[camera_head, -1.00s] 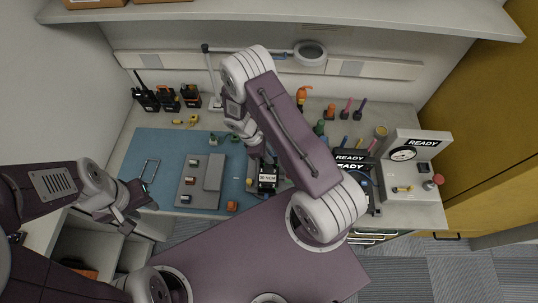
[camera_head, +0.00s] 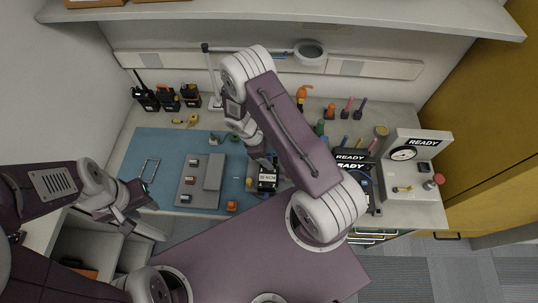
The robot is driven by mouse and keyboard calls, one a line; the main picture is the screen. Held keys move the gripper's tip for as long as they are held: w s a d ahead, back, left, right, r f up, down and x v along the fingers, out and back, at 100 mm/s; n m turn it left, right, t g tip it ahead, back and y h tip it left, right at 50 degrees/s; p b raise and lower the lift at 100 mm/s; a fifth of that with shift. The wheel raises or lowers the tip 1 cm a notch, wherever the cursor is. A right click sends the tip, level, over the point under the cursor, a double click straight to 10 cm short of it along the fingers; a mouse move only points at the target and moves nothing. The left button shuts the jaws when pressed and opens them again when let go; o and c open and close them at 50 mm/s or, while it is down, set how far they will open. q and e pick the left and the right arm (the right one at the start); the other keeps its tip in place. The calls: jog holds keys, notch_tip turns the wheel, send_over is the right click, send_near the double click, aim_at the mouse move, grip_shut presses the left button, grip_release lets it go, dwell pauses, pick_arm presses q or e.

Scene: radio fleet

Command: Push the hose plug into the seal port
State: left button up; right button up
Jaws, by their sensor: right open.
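I cannot make out the seal port for certain. A black radio with a white label (camera_head: 268,181) sits at the right edge of the blue mat. My right gripper (camera_head: 264,163) is open and points down just above this radio; my arm hides part of it.
The blue mat (camera_head: 150,150) bears a grey tray (camera_head: 208,188) with small parts. Several radios (camera_head: 166,97) stand at the back left. Colored tools (camera_head: 347,107) stand at the back right. A magnifier lamp (camera_head: 310,52) hangs behind.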

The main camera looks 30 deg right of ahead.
jog(key=shift+r, duration=0.15)
jog(key=shift+r+p, duration=2.1)
jog(key=shift+r, duration=0.3)
jog(key=shift+f, duration=0.1)
jog(key=w+r+t+b, duration=0.1)
jog(key=w+b, duration=0.3)
notch_tip(320, 180, up, 8)
jog(key=m+t+y+b, duration=0.2)
jog(key=m+t+b, duration=0.1)
jog(key=m+b, duration=0.35)
send_over(269, 155)
jog(key=s+a, duration=0.2)
jog(key=s+a+m+y, duration=0.2)
jog(key=s+a+m, duration=0.1)
jog(key=s+m, duration=0.2)
jog(key=shift+s+f+m+b, duration=0.35)
jog(key=shift+s, duration=0.25)
